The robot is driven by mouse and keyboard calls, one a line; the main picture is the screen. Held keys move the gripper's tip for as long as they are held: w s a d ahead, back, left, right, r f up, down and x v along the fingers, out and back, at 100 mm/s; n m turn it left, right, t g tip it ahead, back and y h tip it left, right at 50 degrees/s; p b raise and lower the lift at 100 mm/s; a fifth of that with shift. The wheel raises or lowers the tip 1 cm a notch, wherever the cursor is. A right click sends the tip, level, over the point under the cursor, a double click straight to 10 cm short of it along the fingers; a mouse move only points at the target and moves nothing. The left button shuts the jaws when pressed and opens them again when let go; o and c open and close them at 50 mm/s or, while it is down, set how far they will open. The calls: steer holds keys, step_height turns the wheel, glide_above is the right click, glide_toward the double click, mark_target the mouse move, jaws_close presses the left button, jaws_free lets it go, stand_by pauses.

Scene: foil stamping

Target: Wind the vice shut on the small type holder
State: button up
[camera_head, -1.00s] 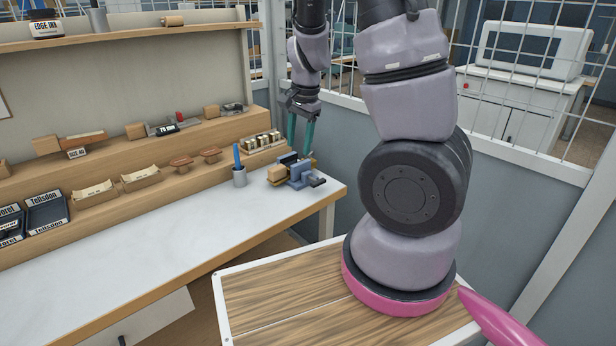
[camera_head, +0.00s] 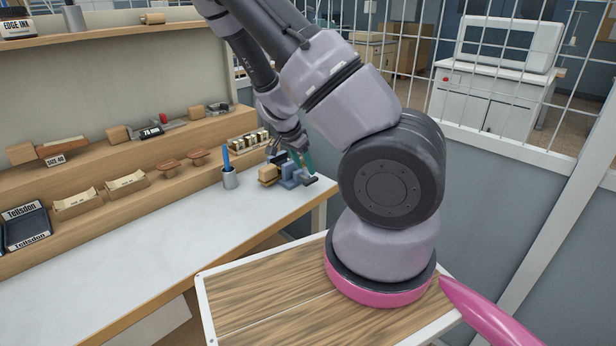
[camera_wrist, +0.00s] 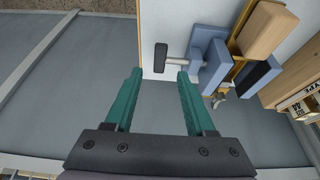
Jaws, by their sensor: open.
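The blue vice (camera_head: 290,176) stands at the right end of the white bench; it also shows in the wrist view (camera_wrist: 214,47). Its screw ends in a black crossbar handle (camera_wrist: 161,57). A wooden block (camera_wrist: 268,30), apparently the small type holder's handle, lies at the vice with a brass strip (camera_wrist: 238,62) and a dark block (camera_wrist: 262,78) beside it. How the jaws meet the holder is unclear. My gripper (camera_wrist: 160,72) is open and empty, its teal fingertips either side of the crossbar's near end in the picture. Whether they touch is unclear.
A grey cup (camera_head: 229,178) with a blue tool stands left of the vice. A rack of type blocks (camera_head: 250,143) is behind it. Wooden shelves with stamps and boxes line the bench back. The bench front is clear. A wire mesh partition stands beyond.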

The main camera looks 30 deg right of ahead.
mark_target(310, 180)
steer(key=shift+x, duration=2.75)
jaws_close()
